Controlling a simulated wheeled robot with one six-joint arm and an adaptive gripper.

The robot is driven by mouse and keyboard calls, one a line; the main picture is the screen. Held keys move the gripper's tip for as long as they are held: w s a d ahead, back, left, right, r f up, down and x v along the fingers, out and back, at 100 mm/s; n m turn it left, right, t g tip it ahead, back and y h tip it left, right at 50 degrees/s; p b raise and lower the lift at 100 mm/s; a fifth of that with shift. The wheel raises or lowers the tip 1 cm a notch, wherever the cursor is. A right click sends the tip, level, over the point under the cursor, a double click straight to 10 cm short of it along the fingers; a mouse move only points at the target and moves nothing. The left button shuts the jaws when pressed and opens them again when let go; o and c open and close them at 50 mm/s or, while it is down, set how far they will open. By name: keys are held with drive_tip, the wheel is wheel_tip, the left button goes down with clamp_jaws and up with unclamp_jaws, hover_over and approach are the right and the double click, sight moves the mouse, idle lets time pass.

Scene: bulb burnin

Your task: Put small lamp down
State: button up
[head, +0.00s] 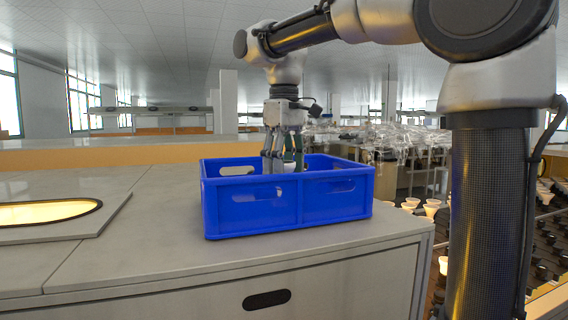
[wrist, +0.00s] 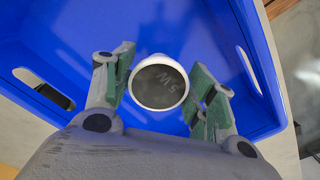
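The small lamp (wrist: 160,84) is in the wrist view, seen from above as a white rim around a dark round face marked "5W". It is inside the blue crate (head: 251,206), between the fingers of my gripper (wrist: 163,88). The green finger pads stand apart on either side of it, with narrow gaps showing, so the gripper looks open around the lamp. In the head view my gripper (head: 284,158) reaches down into the crate. A small white part of the lamp (head: 288,167) shows there; the crate's front wall hides what is below.
The crate stands on a grey cabinet top (head: 150,235) near its right edge. A lit oval opening (head: 45,212) is in a raised panel at left. Racks with several lamps (head: 431,208) stand beyond the right edge. The cabinet top between panel and crate is clear.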

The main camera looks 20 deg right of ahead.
drive_tip(key=shift+o, duration=0.8)
drive_tip(key=shift+r, duration=0.15)
wheel_tip(320, 180, up, 12)
